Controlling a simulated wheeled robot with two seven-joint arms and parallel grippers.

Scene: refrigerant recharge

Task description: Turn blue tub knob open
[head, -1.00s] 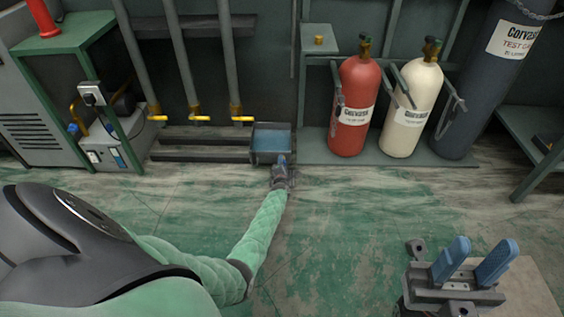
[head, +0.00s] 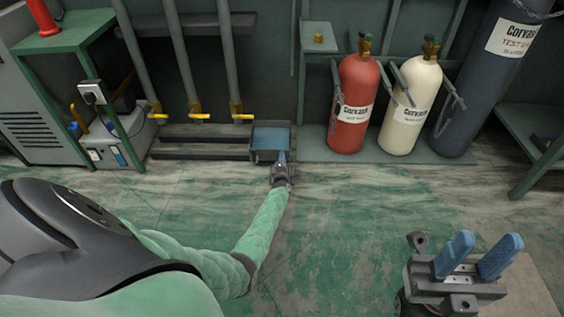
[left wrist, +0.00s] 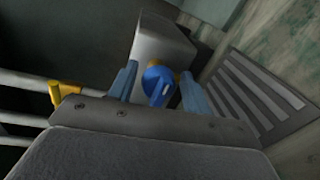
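The blue tub knob (left wrist: 158,84) shows in the left wrist view, on the near face of the grey tub (left wrist: 160,42). In the head view the tub (head: 271,140) stands by the wall with a blue surface inside; my left gripper hides the knob there. My left gripper (head: 281,160) is in front of the tub. In the left wrist view its two blue fingers (left wrist: 158,86) are apart, one on each side of the knob; I cannot tell whether they touch it. My right gripper (head: 481,258) is at the lower right, its blue fingers apart and empty.
Yellow valve handles (head: 199,117) sit on pipes left of the tub. A red cylinder (head: 352,105) and a cream cylinder (head: 411,110) stand to its right, beside a dark cylinder (head: 482,90). The floor (head: 345,220) between my arms is clear.

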